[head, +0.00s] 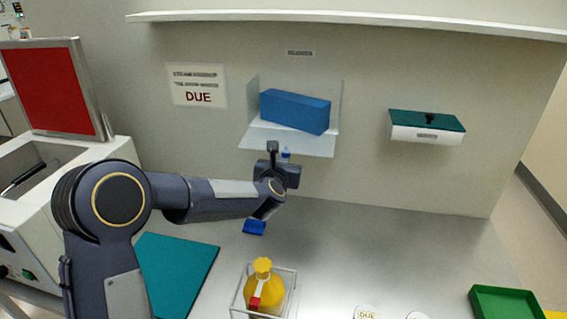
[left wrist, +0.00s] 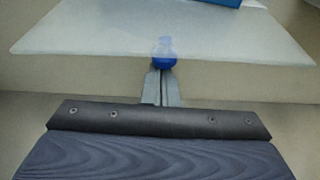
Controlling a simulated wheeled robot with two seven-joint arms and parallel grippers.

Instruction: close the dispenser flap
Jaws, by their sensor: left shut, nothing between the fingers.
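The dispenser on the back wall has clear side panels and a blue block (head: 295,111) inside. Its pale flap (head: 310,143) is open, sticking out toward me below the block; it also fills the top of the left wrist view (left wrist: 90,35). A blue knob (head: 286,153) sits at the flap's front edge and shows in the left wrist view (left wrist: 165,50). My left gripper (head: 284,166) is shut and empty, its fingertips (left wrist: 161,85) just at or under the knob. I cannot tell whether they touch it. My right gripper is in neither view.
A white wall box with a green lid (head: 427,121) hangs to the right. A shelf (head: 350,20) runs above. The counter's right middle is clear.

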